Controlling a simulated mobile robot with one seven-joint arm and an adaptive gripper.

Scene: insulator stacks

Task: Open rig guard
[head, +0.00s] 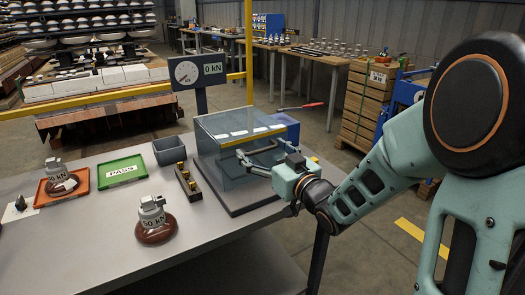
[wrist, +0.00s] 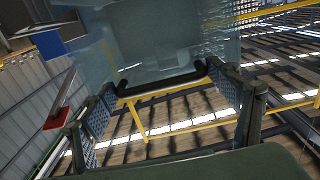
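The rig guard (head: 238,125) is a clear box-shaped cover with a yellow strip along its front top edge. It stands lowered over the rig on a dark base (head: 236,205) at the table's right end. In the wrist view the clear guard (wrist: 165,40) fills the upper middle, with a dark handle bar (wrist: 165,86) along its edge. My gripper (head: 258,152) is at the guard's front face, just under the yellow strip. Its two fingers are wide apart, one near each end of the bar; I cannot tell whether they touch it. It also shows in the wrist view (wrist: 162,80).
A gauge post (head: 200,75) reading 0 kN stands behind the guard. Left on the table are a brown insulator (head: 155,228), an orange tray (head: 66,184) with another insulator, a green PASS tray (head: 121,173), a grey bin (head: 169,150) and a narrow rack (head: 188,184).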

